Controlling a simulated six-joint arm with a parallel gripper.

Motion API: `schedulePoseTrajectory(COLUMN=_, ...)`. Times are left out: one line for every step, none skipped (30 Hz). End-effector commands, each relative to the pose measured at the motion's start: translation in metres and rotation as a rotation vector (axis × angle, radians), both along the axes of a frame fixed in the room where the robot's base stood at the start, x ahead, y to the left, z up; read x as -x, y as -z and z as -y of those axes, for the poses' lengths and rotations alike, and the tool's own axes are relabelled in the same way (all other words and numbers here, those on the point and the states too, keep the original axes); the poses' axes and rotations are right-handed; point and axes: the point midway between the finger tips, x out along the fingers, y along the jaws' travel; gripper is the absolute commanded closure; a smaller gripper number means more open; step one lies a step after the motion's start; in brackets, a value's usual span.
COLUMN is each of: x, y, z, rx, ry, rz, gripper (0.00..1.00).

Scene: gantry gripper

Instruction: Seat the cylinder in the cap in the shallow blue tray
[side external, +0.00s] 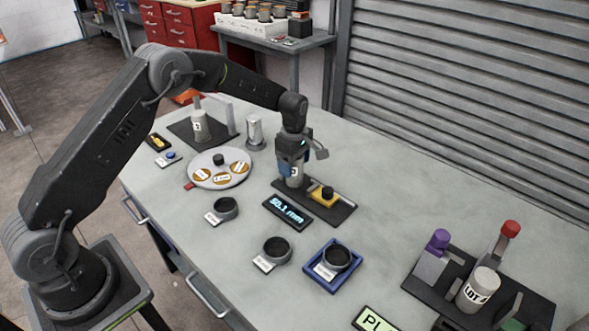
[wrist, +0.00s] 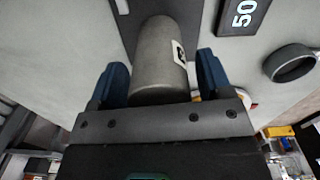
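A grey metal cylinder (side external: 294,181) with a white label stands upright on the dark gauge plate (side external: 335,212). My gripper (side external: 292,168) points down over it. In the wrist view the cylinder (wrist: 160,55) lies between the two blue fingers (wrist: 160,80), one on each side. The fingers are very near its sides; I cannot tell whether both touch. The shallow blue tray (side external: 316,279) is at the front of the table, right of the gripper. A dark round cap (side external: 337,257) with an open top and a white tag sits in it, apparently empty.
A display (side external: 288,213) reads 50.1 mm. Two similar caps (side external: 277,249) (side external: 223,208) stand left of the tray. A round plate (side external: 220,168) and another cylinder (side external: 255,133) are behind. A rack (side external: 478,287) with upright coloured-top pieces is at right.

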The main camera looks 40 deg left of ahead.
Motion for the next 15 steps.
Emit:
schedulePoseTrajectory(x=0.0000, y=-0.0002, z=0.0000, rx=0.000, ry=0.000, rz=0.000, gripper=0.33)
schedulePoseTrajectory(x=0.0000, y=-0.0002, z=0.0000, rx=0.000, ry=0.000, rz=0.000, gripper=0.35)
schedulePoseTrajectory(x=0.0000, y=-0.0003, z=0.0000, rx=0.000, ry=0.000, rz=0.000, gripper=0.39)
schedulePoseTrajectory(x=0.0000, y=-0.0003, z=0.0000, rx=0.000, ry=0.000, rz=0.000, gripper=0.42)
schedulePoseTrajectory(x=0.0000, y=-0.0003, z=0.0000, rx=0.000, ry=0.000, rz=0.000, gripper=0.45)
schedulePoseTrajectory(x=0.0000, y=-0.0004, z=0.0000, rx=0.000, ry=0.000, rz=0.000, gripper=0.49)
schedulePoseTrajectory(x=0.0000, y=-0.0004, z=0.0000, rx=0.000, ry=0.000, rz=0.000, gripper=0.52)
schedulePoseTrajectory(x=0.0000, y=-0.0004, z=0.0000, rx=0.000, ry=0.000, rz=0.000, gripper=0.55)
schedulePoseTrajectory(x=0.0000, y=-0.0004, z=0.0000, rx=0.000, ry=0.000, rz=0.000, gripper=0.58)
schedulePoseTrajectory(x=0.0000, y=-0.0004, z=0.0000, rx=0.000, ry=0.000, rz=0.000, gripper=0.61)
schedulePoseTrajectory(x=0.0000, y=-0.0004, z=0.0000, rx=0.000, ry=0.000, rz=0.000, gripper=0.64)
schedulePoseTrajectory(x=0.0000, y=-0.0004, z=0.0000, rx=0.000, ry=0.000, rz=0.000, gripper=0.68)
schedulePoseTrajectory(x=0.0000, y=-0.0004, z=0.0000, rx=0.000, ry=0.000, rz=0.000, gripper=0.71)
schedulePoseTrajectory(x=0.0000, y=-0.0004, z=0.0000, rx=0.000, ry=0.000, rz=0.000, gripper=0.74)
schedulePoseTrajectory(x=0.0000, y=-0.0005, z=0.0000, rx=0.000, ry=0.000, rz=0.000, gripper=0.78)
